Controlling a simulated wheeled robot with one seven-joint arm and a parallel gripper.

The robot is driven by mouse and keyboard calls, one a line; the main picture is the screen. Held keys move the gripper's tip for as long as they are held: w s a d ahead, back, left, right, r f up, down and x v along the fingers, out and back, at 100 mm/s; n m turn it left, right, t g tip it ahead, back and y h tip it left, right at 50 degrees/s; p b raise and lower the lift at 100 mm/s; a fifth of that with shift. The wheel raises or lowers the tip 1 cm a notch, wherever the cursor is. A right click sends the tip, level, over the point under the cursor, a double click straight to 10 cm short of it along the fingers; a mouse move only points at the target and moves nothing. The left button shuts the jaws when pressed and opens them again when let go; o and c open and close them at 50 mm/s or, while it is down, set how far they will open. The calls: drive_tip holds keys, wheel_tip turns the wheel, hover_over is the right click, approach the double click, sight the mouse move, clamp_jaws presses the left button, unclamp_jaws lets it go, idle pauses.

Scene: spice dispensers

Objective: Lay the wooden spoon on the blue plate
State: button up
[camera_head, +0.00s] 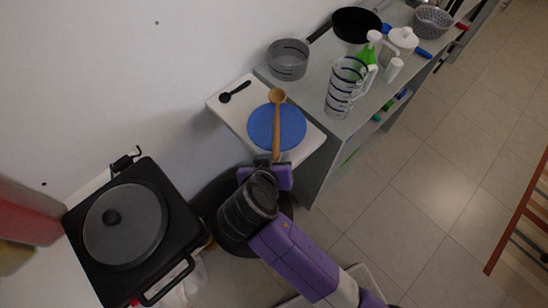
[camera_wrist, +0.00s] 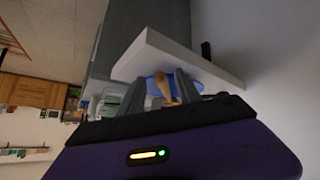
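The blue plate (camera_head: 292,124) lies on a white board at the end of the grey counter. The wooden spoon (camera_head: 276,122) extends across the plate, its bowl past the far rim and its handle pointing back toward my gripper (camera_head: 270,165). I cannot tell whether the spoon rests on the plate or is just above it. In the wrist view my gripper (camera_wrist: 160,92) has its two fingers apart, with the spoon handle (camera_wrist: 164,90) between them and a gap beside it. The blue plate (camera_wrist: 183,84) shows partly behind the fingers.
A black measuring spoon (camera_head: 235,92) lies on the white board (camera_head: 222,103) left of the plate. A grey pot (camera_head: 288,60), a measuring jug (camera_head: 345,88) and a black pan (camera_head: 356,25) stand on the counter. A black lidded cooker (camera_head: 125,225) is at lower left.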

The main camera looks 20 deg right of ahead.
drive_tip(key=v, duration=1.2)
drive_tip(key=shift+r, duration=0.2)
drive_tip(key=shift+f, duration=0.1)
drive_tip(key=s+a+f+n+t+y, duration=0.1)
drive_tip(key=s+f+n+t+y, duration=0.1)
drive_tip(key=s+f+n+y, duration=0.35)
drive_tip(key=s+d+r+t, duration=0.2)
drive_tip(key=s+d+r, duration=0.2)
drive_tip(key=s+d, duration=0.2)
drive_tip(key=s+d+r+m+t, duration=0.1)
drive_tip(key=s+d+r+t, duration=0.2)
drive_tip(key=s+d+r, duration=0.2)
drive_tip(key=s+d, duration=0.1)
drive_tip(key=s, duration=0.2)
drive_tip(key=shift+d+t, duration=0.2)
drive_tip(key=shift+t, duration=0.1)
drive_tip(key=shift+y, duration=0.25)
